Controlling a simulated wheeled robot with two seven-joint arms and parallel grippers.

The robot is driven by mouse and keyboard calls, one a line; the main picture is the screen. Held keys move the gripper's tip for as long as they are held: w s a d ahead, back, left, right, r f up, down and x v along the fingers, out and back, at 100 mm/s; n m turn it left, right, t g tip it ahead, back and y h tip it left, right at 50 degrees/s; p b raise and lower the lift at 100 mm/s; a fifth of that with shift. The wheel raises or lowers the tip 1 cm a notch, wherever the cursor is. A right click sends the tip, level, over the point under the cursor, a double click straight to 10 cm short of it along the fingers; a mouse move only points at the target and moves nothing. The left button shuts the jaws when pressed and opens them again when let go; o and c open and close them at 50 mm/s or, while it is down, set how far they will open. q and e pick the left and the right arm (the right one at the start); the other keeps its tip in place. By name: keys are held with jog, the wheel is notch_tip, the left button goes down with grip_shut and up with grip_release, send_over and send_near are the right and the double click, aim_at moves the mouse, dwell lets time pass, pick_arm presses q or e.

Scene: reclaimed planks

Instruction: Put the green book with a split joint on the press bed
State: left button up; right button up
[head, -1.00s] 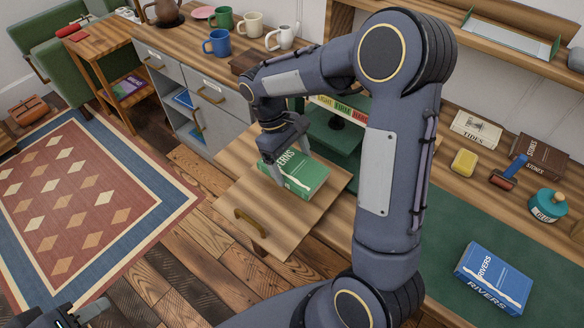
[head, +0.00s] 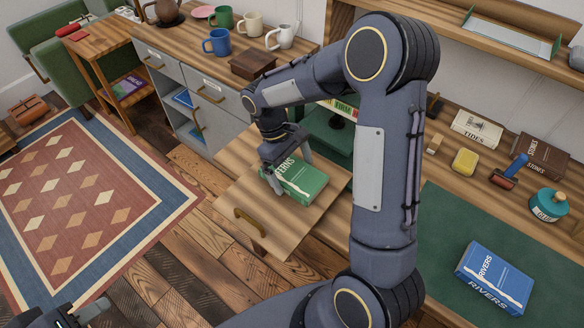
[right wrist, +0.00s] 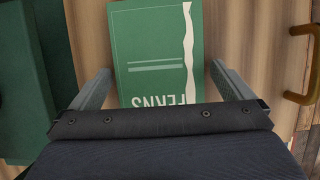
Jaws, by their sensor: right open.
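The green book, titled FERNS (head: 303,177), lies flat on a pulled-out wooden board (head: 232,196). In the right wrist view the book (right wrist: 150,45) shows a pale ragged strip along one side of its cover. My right gripper (head: 287,172) is open over the title end of the book. In the right wrist view its fingers (right wrist: 160,82) stand on either side of the book, with gaps. A dark green press (head: 330,132) stands behind the board, partly hidden by my right arm; its bed is not clear. My left gripper (head: 78,316) is only partly in view at the bottom left.
The board has a brass handle (head: 248,222) at its front. A blue book (head: 494,278) lies on a green mat (head: 450,225) at right. A glue pot (head: 547,205), roller (head: 508,172) and yellow block (head: 464,162) stand behind it. Mugs stand on the left counter.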

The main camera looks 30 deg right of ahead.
jog(key=v, duration=1.1)
jog(key=s+d+r+m+t+y, duration=0.1)
jog(key=s+r+t+y, duration=0.15)
jog(key=s, duration=0.25)
jog(key=s+r+m+t+y, duration=0.1)
jog(key=s+r+m+t, duration=0.15)
jog(key=s, duration=0.25)
jog(key=s+a+f+m+t+y, duration=0.1)
jog(key=s+t, duration=0.1)
jog(key=s, duration=0.3)
jog(key=s+a+m+t+y, duration=0.1)
jog(key=s+a+m+t, duration=0.1)
jog(key=s, duration=0.4)
jog(key=shift+a+f+t+p, duration=0.25)
jog(key=shift+f+t+p, duration=0.1)
jog(key=shift+t, duration=0.05)
jog(key=shift+r, duration=0.1)
notch_tip(320, 180, up, 2)
jog(key=shift+r+p, duration=0.1)
jog(key=shift+p, duration=1.1)
